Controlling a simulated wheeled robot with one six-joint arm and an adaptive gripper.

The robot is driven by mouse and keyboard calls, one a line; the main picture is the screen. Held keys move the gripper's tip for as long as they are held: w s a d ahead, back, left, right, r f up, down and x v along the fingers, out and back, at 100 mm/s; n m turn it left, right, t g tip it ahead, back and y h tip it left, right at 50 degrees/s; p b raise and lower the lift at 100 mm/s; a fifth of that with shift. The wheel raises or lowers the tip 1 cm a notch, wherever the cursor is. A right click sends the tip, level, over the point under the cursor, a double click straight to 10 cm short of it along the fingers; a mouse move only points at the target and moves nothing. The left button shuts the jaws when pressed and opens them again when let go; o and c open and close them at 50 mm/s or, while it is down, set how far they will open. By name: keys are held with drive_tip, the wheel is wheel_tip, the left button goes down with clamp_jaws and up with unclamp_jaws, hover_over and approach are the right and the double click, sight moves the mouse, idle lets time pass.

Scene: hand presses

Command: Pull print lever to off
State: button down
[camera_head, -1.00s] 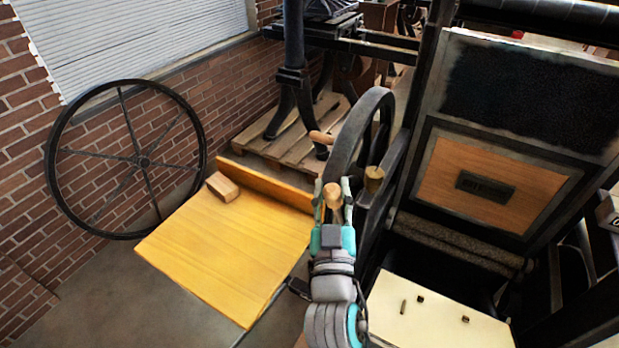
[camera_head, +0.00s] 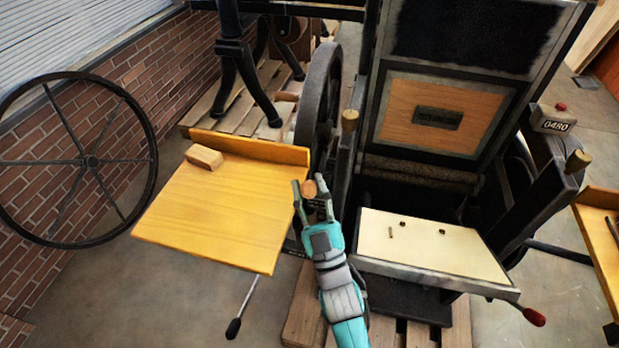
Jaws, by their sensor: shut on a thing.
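My gripper (camera_head: 310,190) is shut on a round wooden knob (camera_head: 309,186), which looks like the end of the print lever. The knob sits between the two fingertips, by the right edge of the yellow feed board and on the left side of the press. The lever's shaft below the knob is mostly hidden by my gripper and the dark frame, so its exact angle is hard to tell. The press (camera_head: 365,90) has a dark platen with a wooden block framed in it.
The yellow feed board (camera_head: 215,215) carries a small wooden block (camera_head: 204,157). The dark flywheel (camera_head: 318,95) stands just behind my gripper. A cream board (camera_head: 425,243) is to the right. A red-handled lever (camera_head: 533,316) and a black-handled lever (camera_head: 233,328) stick out at the front.

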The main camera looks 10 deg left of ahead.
drive_tip(key=shift+s+a+f+n, duration=0.1)
drive_tip(key=shift+s+f+n, duration=0.25)
drive_tip(key=shift+f, duration=0.2)
drive_tip(key=c, duration=0.7)
unclamp_jaws()
drive_tip(key=shift+s, duration=0.1)
drive_tip(key=v, duration=1.1)
drive_tip(key=shift+s+d+f, duration=0.2)
drive_tip(key=shift+s+f, duration=0.05)
drive_tip(key=shift+f, duration=0.05)
